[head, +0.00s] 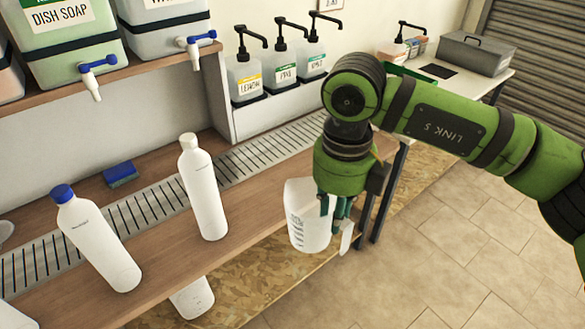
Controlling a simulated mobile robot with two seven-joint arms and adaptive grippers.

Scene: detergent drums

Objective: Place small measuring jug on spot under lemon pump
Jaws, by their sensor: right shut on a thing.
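The measuring jug (304,226) is whitish and translucent, with dark graduation marks. My right gripper (338,207) is shut on it at its right side and holds it upright, near the front edge of the wooden bench. The slotted drain grate (264,152) runs below the pumps. I cannot make out a marked spot under the lemon pump. My left gripper is not in view.
Two white bottles, one with a white cap (203,190) and one with a blue cap (98,240), stand on the bench (165,256). A blue sponge (120,174) lies behind them. Drums with taps (70,45) sit on the shelf above. Bench between white-capped bottle and jug is clear.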

